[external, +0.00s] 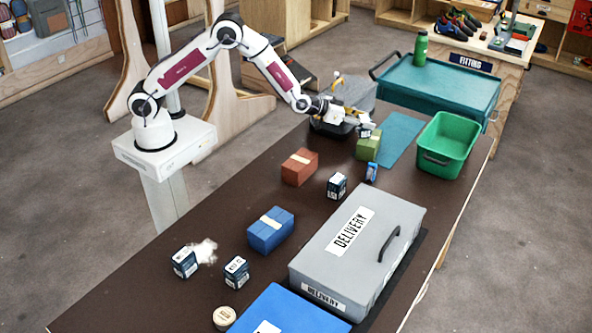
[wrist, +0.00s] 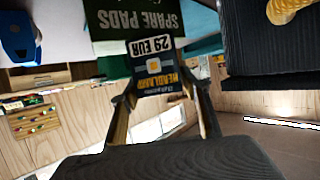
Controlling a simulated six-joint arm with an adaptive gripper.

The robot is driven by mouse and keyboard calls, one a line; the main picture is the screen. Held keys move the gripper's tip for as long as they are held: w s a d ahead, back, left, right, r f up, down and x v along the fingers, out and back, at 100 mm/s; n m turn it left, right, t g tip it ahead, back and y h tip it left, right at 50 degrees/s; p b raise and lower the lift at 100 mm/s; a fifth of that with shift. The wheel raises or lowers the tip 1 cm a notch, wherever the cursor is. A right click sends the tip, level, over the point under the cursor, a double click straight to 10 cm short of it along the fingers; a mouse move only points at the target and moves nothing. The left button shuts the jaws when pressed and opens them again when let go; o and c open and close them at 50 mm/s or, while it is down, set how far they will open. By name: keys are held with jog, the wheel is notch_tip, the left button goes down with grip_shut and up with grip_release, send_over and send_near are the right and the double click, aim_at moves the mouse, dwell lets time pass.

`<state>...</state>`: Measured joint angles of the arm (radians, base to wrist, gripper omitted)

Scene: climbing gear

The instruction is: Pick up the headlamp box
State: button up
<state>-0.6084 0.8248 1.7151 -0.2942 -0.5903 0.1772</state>
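The headlamp box (wrist: 158,80) is small and dark, with a yellow label and a white 29 EUR tag. It appears upside down in the wrist view. My gripper (wrist: 160,98) has a finger against each side of it and looks shut on it. In the external view, the headlamp box (external: 366,132) shows at the tips of my gripper (external: 362,125), near the top of a green spare-pads box (external: 367,149). I cannot tell whether the two boxes touch.
A grey case with a black base (external: 328,127) is close beside my gripper. A blue item (external: 371,172), a dark box (external: 337,186) and a brown block (external: 299,167) are nearby. A teal mat (external: 402,135), green bin (external: 447,144) and grey delivery case (external: 400,215) lie to the right.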

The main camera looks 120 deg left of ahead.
aim_at(365, 118)
jog(key=c, duration=0.7)
jog(key=shift+r, duration=0.2)
jog(key=shift+r, duration=4.85)
